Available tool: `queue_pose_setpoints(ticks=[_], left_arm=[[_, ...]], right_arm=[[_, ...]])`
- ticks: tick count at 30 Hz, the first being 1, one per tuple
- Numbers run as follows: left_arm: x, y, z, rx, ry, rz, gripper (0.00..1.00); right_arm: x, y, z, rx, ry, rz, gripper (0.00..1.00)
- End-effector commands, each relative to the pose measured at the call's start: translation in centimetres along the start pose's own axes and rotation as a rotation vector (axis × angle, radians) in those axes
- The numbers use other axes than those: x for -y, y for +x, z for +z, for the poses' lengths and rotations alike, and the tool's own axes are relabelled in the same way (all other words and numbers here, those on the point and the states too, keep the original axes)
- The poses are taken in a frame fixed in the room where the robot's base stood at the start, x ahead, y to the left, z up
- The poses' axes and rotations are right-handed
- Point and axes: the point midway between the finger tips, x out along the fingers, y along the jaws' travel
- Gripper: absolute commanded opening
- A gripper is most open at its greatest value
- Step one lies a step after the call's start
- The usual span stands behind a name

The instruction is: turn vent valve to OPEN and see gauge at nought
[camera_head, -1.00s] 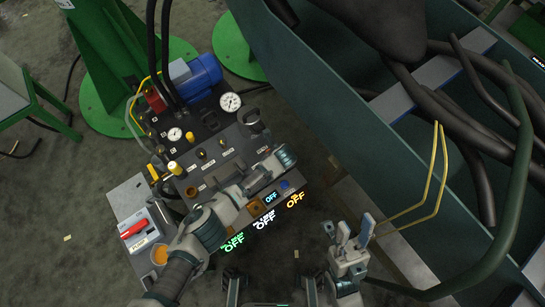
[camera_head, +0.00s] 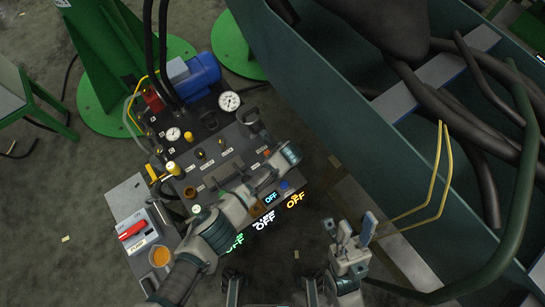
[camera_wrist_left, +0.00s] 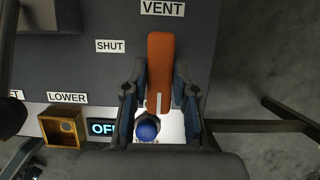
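The orange vent valve handle (camera_wrist_left: 160,72) shows in the left wrist view, pointing up toward the VENT label (camera_wrist_left: 162,8). A SHUT label (camera_wrist_left: 110,46) is to its left. My left gripper (camera_wrist_left: 160,66) has one finger close along each side of the handle; whether they touch it is unclear. In the head view my left gripper (camera_head: 275,167) covers most of the handle. A large white gauge (camera_head: 230,101) and a smaller gauge (camera_head: 173,134) are on the panel; their needles are too small to read. My right gripper (camera_head: 357,228) is empty, its fingers apart, off the panel.
A blue knob (camera_wrist_left: 147,128) lies between the left finger bases, beside a lit OFF display (camera_wrist_left: 102,128). A red switch (camera_head: 131,230) is at the panel's left. A large teal bin (camera_head: 310,85) with black hoses stands close on the right.

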Motion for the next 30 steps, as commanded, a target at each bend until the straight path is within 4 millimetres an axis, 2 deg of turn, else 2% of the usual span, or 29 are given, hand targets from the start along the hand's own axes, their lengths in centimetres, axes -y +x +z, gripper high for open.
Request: queue_pose_setpoints(ticks=[1,3,16,20,30], left_arm=[[-0.1,0.4,-0.8,-0.015,-0.001,0.003,0.37],[-0.1,0.3,-0.7,-0.013,0.000,0.002,0.52],[0.1,-0.7,-0.2,-0.005,0.000,-0.003,0.52],[0.1,-2.4,-0.2,-0.004,0.001,-0.004,0.52],[0.2,-9.5,-0.4,-0.005,0.002,-0.003,0.52]], right_arm=[[0.0,-0.2,0.1,0.003,0.000,0.001,0.40],[0.0,-0.2,0.1,0.005,0.000,0.002,0.40],[0.1,-0.3,-0.3,0.005,-0.001,0.003,0.40],[0.1,-0.3,-0.3,0.004,-0.001,0.002,0.40],[0.1,-0.2,-0.3,0.003,0.000,0.001,0.40]])
